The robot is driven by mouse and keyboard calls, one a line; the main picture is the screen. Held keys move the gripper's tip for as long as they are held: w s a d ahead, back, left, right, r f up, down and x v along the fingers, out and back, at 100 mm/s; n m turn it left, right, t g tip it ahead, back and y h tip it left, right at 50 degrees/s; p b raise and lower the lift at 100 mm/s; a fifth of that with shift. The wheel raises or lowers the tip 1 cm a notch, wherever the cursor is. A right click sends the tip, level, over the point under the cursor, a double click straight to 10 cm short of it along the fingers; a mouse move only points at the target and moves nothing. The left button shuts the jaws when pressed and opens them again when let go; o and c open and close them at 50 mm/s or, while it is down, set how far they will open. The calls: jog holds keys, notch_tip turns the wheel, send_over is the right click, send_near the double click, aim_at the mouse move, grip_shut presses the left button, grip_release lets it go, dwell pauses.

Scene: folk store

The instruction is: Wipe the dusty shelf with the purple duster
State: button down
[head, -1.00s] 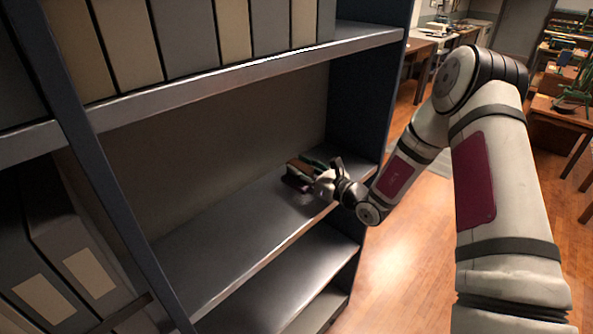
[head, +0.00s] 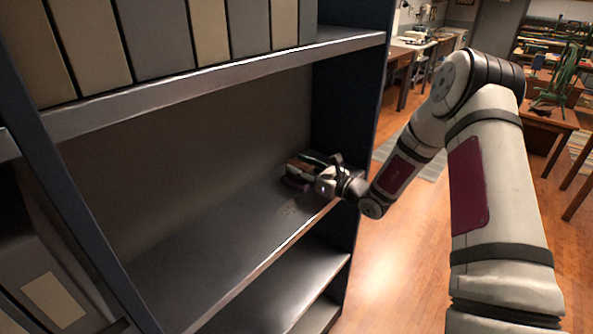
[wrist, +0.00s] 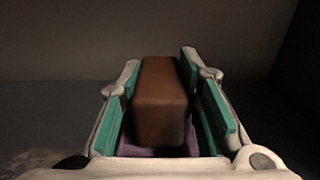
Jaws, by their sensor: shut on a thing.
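My gripper (head: 316,168) is inside the middle bay of the shelf unit, near its right end. It is shut on the duster, which has a brown block handle (wrist: 160,95) and a purple base (wrist: 160,151). In the wrist view the teal-padded fingers stand on both sides of the brown handle. The purple base (head: 294,183) shows low at the left of the gripper, at the shelf surface; I cannot tell whether it touches. A pale dusty patch (wrist: 35,160) shows at the lower left of the wrist view.
A row of binders (head: 160,35) fills the shelf above. More binders (head: 50,290) stand at the lower left. The dark right side panel (head: 350,100) is close to the gripper. The middle shelf is bare to the left. Tables stand in the room behind.

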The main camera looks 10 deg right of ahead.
aim_at(310, 172)
jog(key=shift+p+v, duration=0.6)
jog(key=shift+v, duration=1)
jog(key=shift+s+a+f+p, duration=0.15)
jog(key=shift+s+a+p, duration=0.4)
jog(key=shift+a, duration=0.25)
jog(key=shift+s+a+f+p, duration=0.2)
jog(key=shift+s+a+p, duration=0.1)
jog(key=shift+s+a, duration=0.45)
jog(key=shift+s+a+r+p, duration=0.1)
jog(key=shift+s+a+p, duration=0.6)
jog(key=shift+a, duration=0.35)
jog(key=shift+s+a+r+p, duration=0.1)
jog(key=shift+s+a+p, duration=0.6)
jog(key=shift+a, duration=0.4)
jog(key=shift+s+a+r+p, duration=0.15)
jog(key=shift+s+a+p, duration=0.55)
jog(key=shift+a, duration=0.3)
jog(key=shift+s+a+r+p, duration=0.1)
jog(key=shift+s+a+p, duration=0.55)
jog(key=shift+a, duration=0.4)
jog(key=shift+s+f, duration=0.1)
